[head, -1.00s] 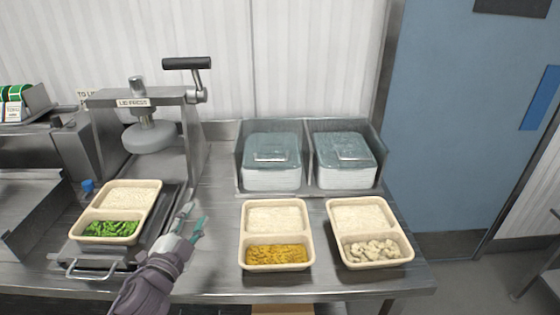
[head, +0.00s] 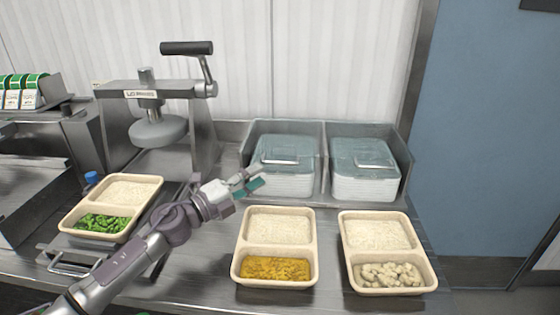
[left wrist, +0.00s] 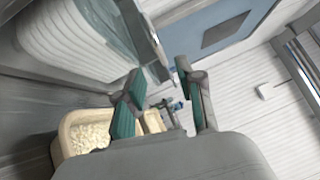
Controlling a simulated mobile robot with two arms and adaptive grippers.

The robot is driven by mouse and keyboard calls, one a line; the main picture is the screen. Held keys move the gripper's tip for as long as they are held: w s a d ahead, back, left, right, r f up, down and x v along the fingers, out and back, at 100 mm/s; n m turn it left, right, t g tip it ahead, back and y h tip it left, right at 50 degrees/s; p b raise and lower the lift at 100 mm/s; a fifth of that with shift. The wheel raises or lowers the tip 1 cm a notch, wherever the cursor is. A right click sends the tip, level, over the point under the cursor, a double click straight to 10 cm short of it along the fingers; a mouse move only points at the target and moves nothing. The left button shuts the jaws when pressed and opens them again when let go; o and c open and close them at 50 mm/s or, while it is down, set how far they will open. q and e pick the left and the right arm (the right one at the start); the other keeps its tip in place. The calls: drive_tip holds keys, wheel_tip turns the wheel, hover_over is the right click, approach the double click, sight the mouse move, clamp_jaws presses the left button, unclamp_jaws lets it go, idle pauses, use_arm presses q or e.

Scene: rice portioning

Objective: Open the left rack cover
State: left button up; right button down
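The rack (head: 325,160) stands at the back of the counter with two bays. The left rack cover (head: 287,148), clear blue-teal with a pale handle (head: 280,161), lies down over a white stack (head: 292,186). My left gripper (head: 255,180) is open and empty at the front left corner of the left bay, its tips close to the cover; contact cannot be told. In the left wrist view the fingers (left wrist: 160,95) stand apart, with the cover's edge (left wrist: 140,35) just beyond them. The right rack cover (head: 362,153) is also down. My right gripper is not in view.
Food trays with yellow filling (head: 275,268) and with pale pieces (head: 388,276) stand before the rack. A tray with green vegetables (head: 102,223) sits at the left, in front of the lid press (head: 158,131). A blue door (head: 485,140) is at the right.

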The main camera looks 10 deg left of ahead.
sight(279, 163)
use_arm(q)
drive_tip(key=x, duration=0.7)
drive_tip(key=shift+w+d+r+p, duration=0.15)
drive_tip(key=shift+w+d+p, duration=0.1)
drive_tip(key=shift+w+p, duration=0.05)
clamp_jaws()
